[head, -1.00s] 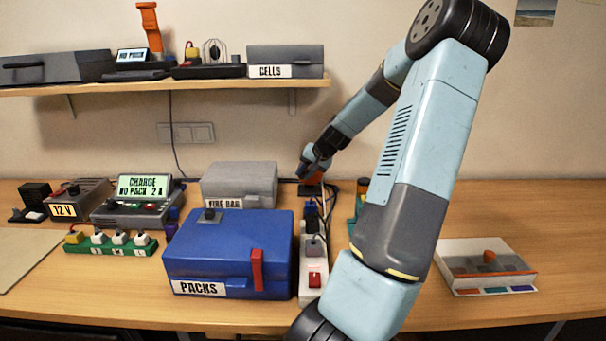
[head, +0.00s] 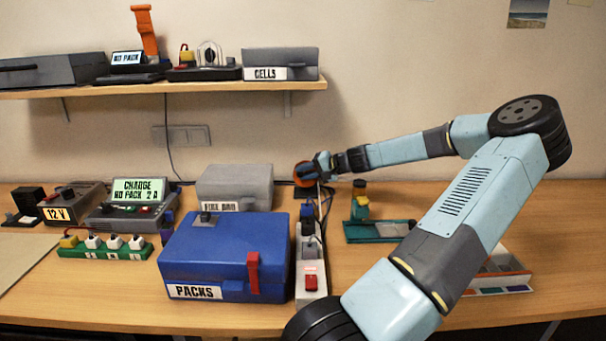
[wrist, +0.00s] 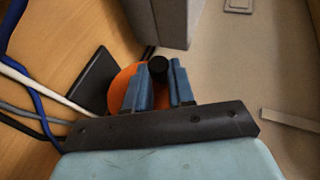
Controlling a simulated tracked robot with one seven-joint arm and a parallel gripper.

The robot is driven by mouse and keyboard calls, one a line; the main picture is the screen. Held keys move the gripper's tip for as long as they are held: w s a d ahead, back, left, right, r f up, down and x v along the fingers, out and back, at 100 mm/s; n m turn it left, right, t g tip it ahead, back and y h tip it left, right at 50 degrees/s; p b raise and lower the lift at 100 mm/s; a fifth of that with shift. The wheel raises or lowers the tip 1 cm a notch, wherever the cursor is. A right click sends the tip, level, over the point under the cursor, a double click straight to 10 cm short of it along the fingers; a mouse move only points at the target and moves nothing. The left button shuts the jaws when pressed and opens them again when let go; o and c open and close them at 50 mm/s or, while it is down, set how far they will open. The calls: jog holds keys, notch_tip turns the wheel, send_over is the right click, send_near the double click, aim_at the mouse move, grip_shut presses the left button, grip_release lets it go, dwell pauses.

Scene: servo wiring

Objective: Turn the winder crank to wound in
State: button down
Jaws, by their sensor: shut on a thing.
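The winder has an orange drum (head: 302,175) at the back of the bench, right of the grey fire bag box. In the wrist view the orange drum (wrist: 122,82) shows behind my fingers, next to a black plate (wrist: 92,84). The round black end of the crank knob (wrist: 158,65) sits between the two blue fingers of my gripper (wrist: 159,84). My gripper (head: 321,166) is shut on the knob and reaches it from the right in the head view. The crank arm is hidden, so its angle cannot be told.
Blue, white and grey cables (wrist: 38,90) run beside the winder. A power strip (head: 311,262) and the blue packs box (head: 225,255) stand in front. The grey fire bag box (head: 235,185) is close on the left. A teal stand (head: 372,231) is to the right.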

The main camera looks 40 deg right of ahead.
jog(key=shift+s+d+f+m+t+y, duration=0.15)
jog(key=shift+m+t+y, duration=0.2)
jog(key=shift+t+y, duration=0.35)
jog(key=shift+s+d+f+m+t+y, duration=0.1)
jog(key=shift+s+d+m+t+y, duration=0.1)
jog(key=shift+m+t+y, duration=0.4)
jog(key=shift+s+d+f+m+t+y, duration=0.15)
jog(key=shift+t+y, duration=0.35)
jog(key=shift+t, duration=0.4)
jog(key=shift+t, duration=0.3)
jog(key=c, duration=1)
grip_release()
jog(key=shift+d+r, duration=0.15)
jog(key=shift+o, duration=0.2)
jog(key=shift+s, duration=0.15)
